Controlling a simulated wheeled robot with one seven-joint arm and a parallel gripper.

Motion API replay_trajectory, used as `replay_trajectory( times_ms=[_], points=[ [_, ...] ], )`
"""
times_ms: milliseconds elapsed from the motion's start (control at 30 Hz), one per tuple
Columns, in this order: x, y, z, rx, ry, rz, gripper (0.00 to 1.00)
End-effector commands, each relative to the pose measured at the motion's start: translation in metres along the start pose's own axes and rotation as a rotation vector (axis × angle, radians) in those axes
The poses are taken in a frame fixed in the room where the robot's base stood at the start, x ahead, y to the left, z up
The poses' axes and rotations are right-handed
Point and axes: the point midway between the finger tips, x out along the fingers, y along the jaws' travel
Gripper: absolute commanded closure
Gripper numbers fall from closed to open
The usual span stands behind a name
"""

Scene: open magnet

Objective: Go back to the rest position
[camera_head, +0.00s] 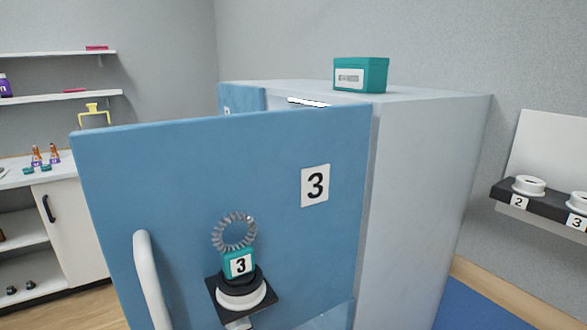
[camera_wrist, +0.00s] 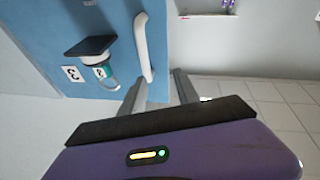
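My gripper (camera_wrist: 158,90) shows in the wrist view with its two fingers apart and nothing between the tips. It does not show in the head view. The blue door (camera_head: 180,170) labelled 3 stands open in front of the large white cabinet. Its white handle (camera_head: 151,275) is at the lower left. In the wrist view the handle (camera_wrist: 143,48) lies beyond the fingertips, and I see no contact. A teal piece (camera_head: 239,264) labelled 3, with a grey coiled ring (camera_head: 234,231), sits on a black holder plate (camera_head: 262,307) on the door.
A teal box (camera_head: 361,75) sits on top of the cabinet (camera_head: 425,160). A black shelf (camera_head: 545,202) with numbered white round holders is on the right. Shelves and a counter (camera_head: 75,168) with small bottles are on the left. Pale tiled floor (camera_wrist: 265,105) shows in the wrist view.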

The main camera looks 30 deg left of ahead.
Motion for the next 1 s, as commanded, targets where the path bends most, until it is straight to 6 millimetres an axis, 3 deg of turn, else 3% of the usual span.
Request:
replay_trajectory(
  times_ms=[33, 200, 467, 600, 800, 1000],
  points=[
    [-0.01, 0.013, 0.018, -0.003, -0.014, 0.008, 0.62],
    [-0.048, 0.056, 0.064, 0.002, -0.036, 0.052, 0.62],
    [-0.131, 0.126, 0.119, 0.026, -0.101, 0.2, 0.62],
    [-0.186, 0.158, 0.139, 0.041, -0.153, 0.309, 0.62],
    [-0.275, 0.191, 0.16, 0.065, -0.258, 0.491, 0.62],
    [-0.365, 0.198, 0.175, 0.103, -0.414, 0.677, 0.62]
  ],
)
